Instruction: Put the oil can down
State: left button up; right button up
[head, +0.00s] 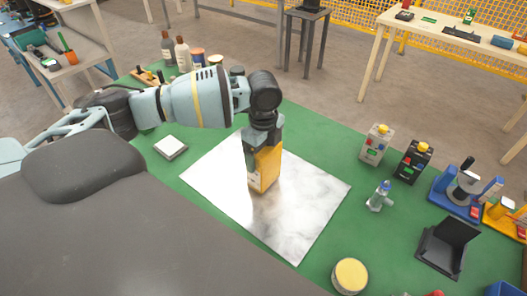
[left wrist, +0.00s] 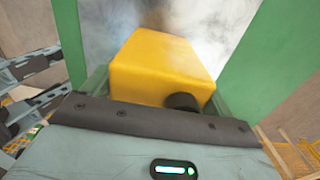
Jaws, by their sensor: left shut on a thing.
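The oil can (head: 264,171) is a yellow, boxy can with a pale label on its side. My left gripper (head: 263,138) is shut on its upper part from above. The can looks upright over the white marbled sheet (head: 305,207); I cannot tell whether its base touches the sheet. In the left wrist view the can's yellow top (left wrist: 160,65) and dark cap (left wrist: 183,101) show just beyond the gripper's body. My right gripper is not in view.
A white block (head: 170,147) lies left of the sheet. A grey can (head: 376,146), a black can (head: 412,162) and a small bottle (head: 379,196) stand to the right. A yellow-topped tin (head: 350,276) is at the front. The sheet around the oil can is clear.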

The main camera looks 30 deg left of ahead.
pick_arm(q)
jog(key=o, duration=1.9)
jog(key=shift+f, duration=0.1)
notch_tip(320, 180, up, 12)
jog(key=shift+r+p, duration=0.15)
jog(key=shift+p, duration=0.2)
